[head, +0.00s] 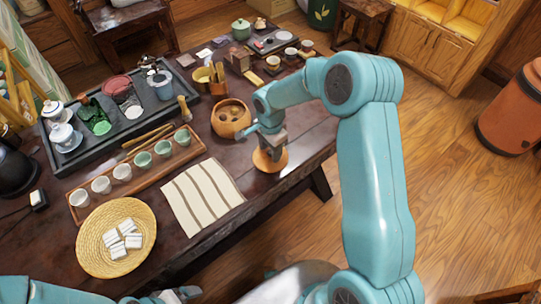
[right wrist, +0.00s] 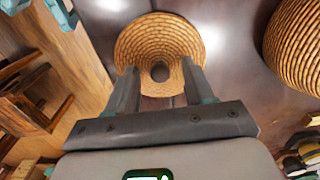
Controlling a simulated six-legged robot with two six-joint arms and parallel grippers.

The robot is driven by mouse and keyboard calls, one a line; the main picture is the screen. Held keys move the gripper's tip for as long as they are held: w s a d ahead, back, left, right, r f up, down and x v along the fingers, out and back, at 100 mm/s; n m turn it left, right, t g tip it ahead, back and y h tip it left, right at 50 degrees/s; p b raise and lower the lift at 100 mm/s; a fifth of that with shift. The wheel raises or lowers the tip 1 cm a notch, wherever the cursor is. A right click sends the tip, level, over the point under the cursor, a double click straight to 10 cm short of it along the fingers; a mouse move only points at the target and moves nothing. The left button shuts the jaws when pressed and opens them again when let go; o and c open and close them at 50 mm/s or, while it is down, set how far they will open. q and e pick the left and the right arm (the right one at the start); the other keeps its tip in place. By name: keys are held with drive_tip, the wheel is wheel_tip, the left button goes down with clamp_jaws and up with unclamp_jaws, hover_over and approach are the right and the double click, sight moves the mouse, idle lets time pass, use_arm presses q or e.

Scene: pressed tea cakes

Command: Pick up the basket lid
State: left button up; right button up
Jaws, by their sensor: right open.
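The basket lid (head: 266,168), a round tan woven disc, lies on the dark table near its right edge. In the right wrist view the lid (right wrist: 160,32) shows its woven rings and a darker round spot at its centre. My right gripper (head: 271,151) is right over the lid. In the right wrist view its open fingers (right wrist: 160,78) stand on either side of the centre spot, with nothing clearly held. The round woven basket (head: 231,120) stands uncovered behind and left of the lid. Part of my left gripper (head: 178,295) shows at the bottom edge; its jaws are unclear.
A striped cloth (head: 202,196) lies left of the lid. A wooden tray (head: 140,183) with several cups and a dark tea tray (head: 60,165) are farther left. A woven plate (head: 90,240) with white packets is at the front. The basket (right wrist: 300,40) stands close at right in the wrist view.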

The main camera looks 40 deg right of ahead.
clamp_jaws()
